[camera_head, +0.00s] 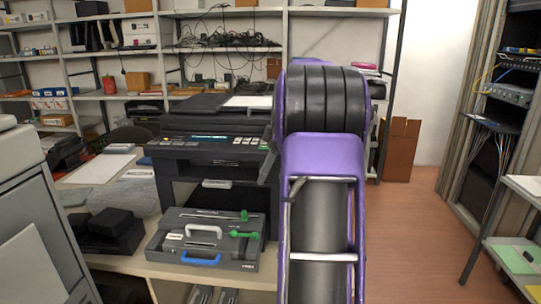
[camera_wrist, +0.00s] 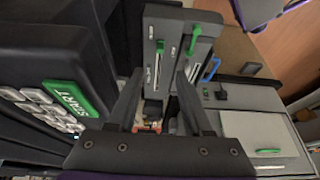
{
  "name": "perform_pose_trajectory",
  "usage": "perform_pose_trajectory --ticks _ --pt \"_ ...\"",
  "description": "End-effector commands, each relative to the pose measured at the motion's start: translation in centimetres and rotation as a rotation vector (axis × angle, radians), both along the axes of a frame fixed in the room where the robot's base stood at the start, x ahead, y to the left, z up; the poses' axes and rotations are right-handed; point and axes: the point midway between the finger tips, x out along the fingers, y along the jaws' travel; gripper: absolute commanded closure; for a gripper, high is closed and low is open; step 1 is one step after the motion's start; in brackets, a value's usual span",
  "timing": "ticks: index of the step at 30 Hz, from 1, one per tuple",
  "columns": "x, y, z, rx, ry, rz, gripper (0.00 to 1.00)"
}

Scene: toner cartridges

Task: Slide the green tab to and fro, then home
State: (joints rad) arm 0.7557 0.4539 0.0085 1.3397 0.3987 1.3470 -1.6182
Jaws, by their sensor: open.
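A dark grey toner unit (camera_head: 205,262) lies on the table in front of the printer, with a white handle (camera_head: 203,231) and a blue handle (camera_head: 200,258). Two green tabs show on its right part, an upper one (camera_head: 244,215) and a lower one (camera_head: 243,235). In the wrist view, a green tab (camera_wrist: 160,47) sits in a slot on the left panel, and a green lever-like piece (camera_wrist: 194,40) is on the panel beside it. My gripper (camera_wrist: 160,76) is open and empty, its fingertips apart from both green pieces. In the head view my arm hides it.
The black printer (camera_head: 210,140) stands behind the unit; its keypad and green START button (camera_wrist: 74,97) are close on the left in the wrist view. A black device (camera_head: 108,230) sits left of the unit. Shelves (camera_head: 230,14) line the back wall.

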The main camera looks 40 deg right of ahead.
Motion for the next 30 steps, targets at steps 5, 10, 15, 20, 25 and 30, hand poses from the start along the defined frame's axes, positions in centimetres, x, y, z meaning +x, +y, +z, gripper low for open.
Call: perform_pose_trajectory --ticks 5,10,15,20,25,30 --pt "-0.8 -0.8 2.7 -0.001 -0.001 0.0 0.5" --pt "-1.1 -1.1 3.6 0.0 0.002 -0.001 0.5" --pt "-1.2 -1.1 3.7 0.0 0.001 -0.001 0.5" --pt "-1.1 -1.1 3.7 0.0 0.002 -0.001 0.5" --pt "-1.1 -1.1 3.7 0.0 0.002 -0.001 0.5" --pt "-1.8 -1.6 3.7 0.001 0.001 -0.017 0.5"
